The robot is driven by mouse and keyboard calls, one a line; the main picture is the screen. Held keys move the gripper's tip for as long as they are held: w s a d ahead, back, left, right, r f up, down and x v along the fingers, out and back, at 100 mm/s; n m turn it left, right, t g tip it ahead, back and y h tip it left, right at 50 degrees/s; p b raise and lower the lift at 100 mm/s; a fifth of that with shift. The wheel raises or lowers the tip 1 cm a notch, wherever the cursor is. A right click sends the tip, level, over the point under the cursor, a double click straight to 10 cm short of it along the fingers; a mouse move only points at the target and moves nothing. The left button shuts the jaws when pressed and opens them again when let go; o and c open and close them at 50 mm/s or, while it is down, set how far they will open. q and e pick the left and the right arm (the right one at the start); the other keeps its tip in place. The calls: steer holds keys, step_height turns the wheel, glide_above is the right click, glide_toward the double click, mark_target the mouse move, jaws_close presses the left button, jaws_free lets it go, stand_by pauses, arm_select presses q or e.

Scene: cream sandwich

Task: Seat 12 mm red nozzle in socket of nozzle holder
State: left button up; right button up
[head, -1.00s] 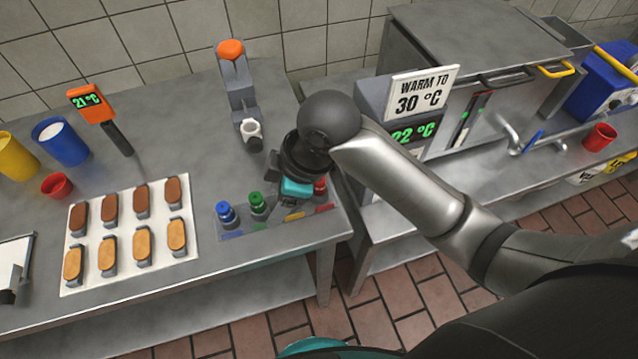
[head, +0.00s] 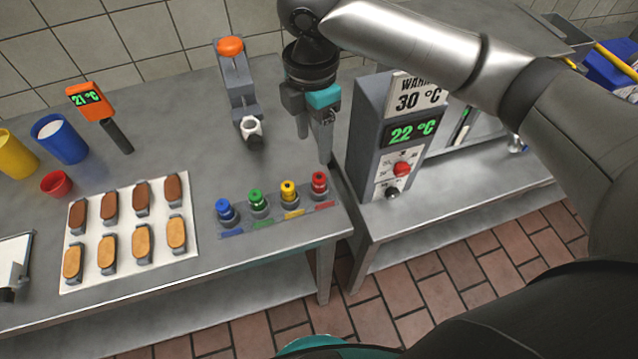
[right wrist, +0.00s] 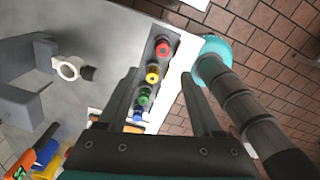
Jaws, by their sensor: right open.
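The red nozzle (head: 319,184) stands upright at the right end of a grey rack (head: 272,222). It also shows in the right wrist view (right wrist: 163,49), at the far end of the nozzle row. The nozzle holder (head: 237,85) stands behind the rack, with an orange knob on top and a white ring socket (head: 250,127) at its front. The ring socket shows at left in the right wrist view (right wrist: 70,68). My right gripper (head: 314,148) is open and empty, pointing down above and behind the red nozzle. My left gripper is not in view.
Blue (head: 227,211), green (head: 258,201) and yellow (head: 289,192) nozzles share the rack. A white tray (head: 185,256) of biscuits lies left. A grey warmer (head: 370,120) reading 22 °C stands right of my gripper, across a gap between tables.

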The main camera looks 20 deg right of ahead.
mark_target(319, 177)
step_height(319, 177, down, 6)
steer(key=shift+f+b, duration=0.15)
steer(key=shift+b, duration=0.3)
steer(key=f, duration=0.3)
steer(key=d+f+b, duration=0.1)
steer(key=f, duration=0.1)
steer(key=shift+s+f, duration=0.1)
steer(key=shift+s, duration=0.05)
jaws_close()
